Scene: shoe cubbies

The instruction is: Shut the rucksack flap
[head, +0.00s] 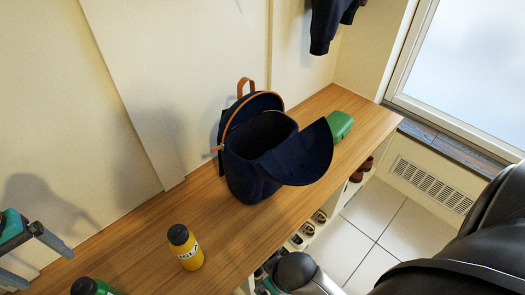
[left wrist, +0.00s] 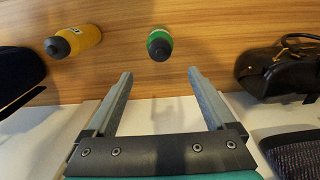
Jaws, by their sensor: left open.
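The navy rucksack (head: 248,172) stands upright on the wooden bench against the wall, with a tan handle and trim. Its top is open and shows a dark inside. Its rounded flap (head: 303,155) is folded out to the right, away from the opening. A dark navy shape at the left edge of the left wrist view looks like part of the rucksack (left wrist: 18,75). My left gripper (head: 50,271) is at the lower left, well apart from the rucksack. It is open and empty, and its fingers also show in the left wrist view (left wrist: 160,72).
On the bench (head: 140,240) stand a yellow bottle (head: 186,248) and a green bottle (head: 95,288), between my left gripper and the rucksack. A green case (head: 340,125) lies behind the flap. A black bag (left wrist: 280,70) shows in the left wrist view. Shoes (head: 308,229) fill cubbies below.

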